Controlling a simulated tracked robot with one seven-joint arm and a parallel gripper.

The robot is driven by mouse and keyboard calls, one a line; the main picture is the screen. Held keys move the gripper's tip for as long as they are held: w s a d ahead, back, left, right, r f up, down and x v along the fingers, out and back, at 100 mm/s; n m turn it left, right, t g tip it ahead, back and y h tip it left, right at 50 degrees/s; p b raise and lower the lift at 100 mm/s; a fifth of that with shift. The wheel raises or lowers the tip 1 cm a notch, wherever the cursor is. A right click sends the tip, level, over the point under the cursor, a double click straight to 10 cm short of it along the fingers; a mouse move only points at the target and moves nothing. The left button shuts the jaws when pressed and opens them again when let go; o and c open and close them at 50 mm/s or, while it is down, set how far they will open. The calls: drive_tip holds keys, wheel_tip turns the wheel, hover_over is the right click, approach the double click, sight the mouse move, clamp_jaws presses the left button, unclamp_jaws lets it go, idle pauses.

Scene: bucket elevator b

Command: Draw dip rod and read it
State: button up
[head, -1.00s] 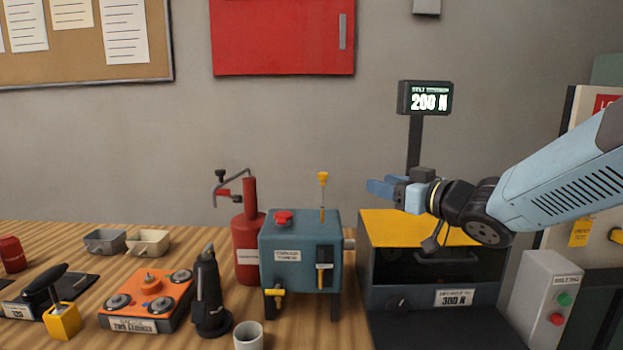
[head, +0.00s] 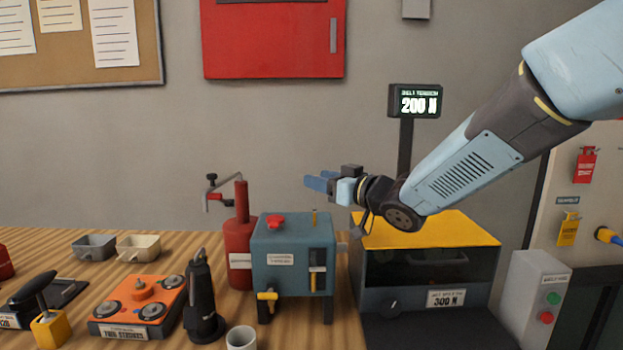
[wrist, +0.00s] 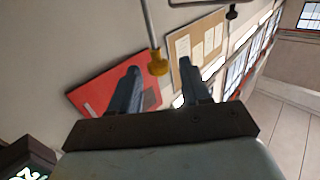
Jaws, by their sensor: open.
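The dip rod (head: 315,218) stands upright in the top of the teal gearbox-like box (head: 285,243). My gripper (head: 311,180) is open and level above the box, fingers pointing left. I cannot tell whether a finger touches the knob. The box has a red cap (head: 275,221), a sight gauge (head: 317,269) and a yellow tap (head: 267,297).
A red pump can (head: 240,258) with a bent spout stands close left of the box. A yellow-topped machine (head: 430,230) lies to the right under my arm. A black torch-shaped item (head: 201,300) and a white cup (head: 241,339) stand in front.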

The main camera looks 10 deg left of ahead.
drive_tip(key=shift+x, duration=1.35)
clamp_jaws()
